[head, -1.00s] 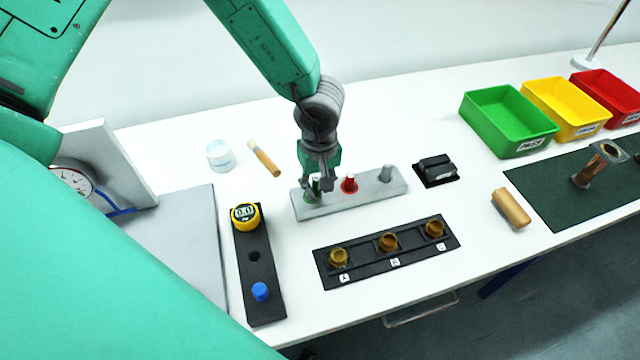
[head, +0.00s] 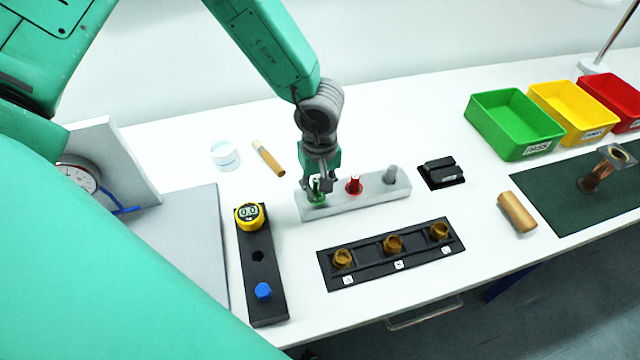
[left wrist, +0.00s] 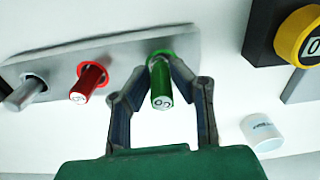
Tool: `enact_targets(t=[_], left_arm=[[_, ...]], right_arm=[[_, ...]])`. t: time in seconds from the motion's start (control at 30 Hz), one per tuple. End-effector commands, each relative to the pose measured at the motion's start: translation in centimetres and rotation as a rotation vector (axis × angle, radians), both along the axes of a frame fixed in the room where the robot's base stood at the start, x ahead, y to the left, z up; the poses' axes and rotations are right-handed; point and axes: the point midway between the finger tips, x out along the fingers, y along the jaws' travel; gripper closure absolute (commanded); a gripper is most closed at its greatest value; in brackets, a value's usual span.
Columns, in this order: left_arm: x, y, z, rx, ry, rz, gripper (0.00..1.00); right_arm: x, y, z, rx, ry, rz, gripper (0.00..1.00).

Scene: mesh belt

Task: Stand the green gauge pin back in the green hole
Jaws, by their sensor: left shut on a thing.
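The green gauge pin (left wrist: 161,85) is upright at the green-ringed hole (left wrist: 160,54) of the grey block (head: 330,206); its lower end appears to be in the hole. My left gripper (head: 317,187) is shut on the pin, with one finger on each side of it, as the left wrist view (left wrist: 160,75) shows. The fingers partly hide the pin in the head view. The red pin (head: 354,184) stands in its red-ringed hole in the middle of the block, and a grey pin (head: 390,174) stands at the block's right end. My right gripper does not show.
A black rack (head: 385,270) with several brass rings lies in front of the block. A black stand (head: 260,285) with a yellow gauge (head: 248,215) is at left. A black block (head: 442,171) sits at right.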

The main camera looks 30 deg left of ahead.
Motion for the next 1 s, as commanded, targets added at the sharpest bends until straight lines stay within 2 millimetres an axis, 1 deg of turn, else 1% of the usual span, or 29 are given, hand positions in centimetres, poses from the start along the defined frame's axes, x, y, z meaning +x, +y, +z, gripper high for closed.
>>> enact_targets(t=[0.87,0.9,0.93,0.97,1.0], left_arm=[[0.0,0.0,-2.2,0.0,0.0,0.0,1.0],[0.0,0.0,-2.1,0.0,0.0,0.0,0.75],[0.0,0.0,-2.1,0.0,0.0,0.0,0.64],[0.0,0.0,-2.1,0.0,0.0,0.0,0.57],[0.0,0.0,-2.1,0.0,0.0,0.0,0.57]], right_arm=[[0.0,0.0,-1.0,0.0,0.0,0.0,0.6],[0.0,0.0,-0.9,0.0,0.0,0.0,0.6],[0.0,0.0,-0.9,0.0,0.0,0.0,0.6],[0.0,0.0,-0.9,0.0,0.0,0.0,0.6],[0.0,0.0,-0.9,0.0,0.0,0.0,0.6]])
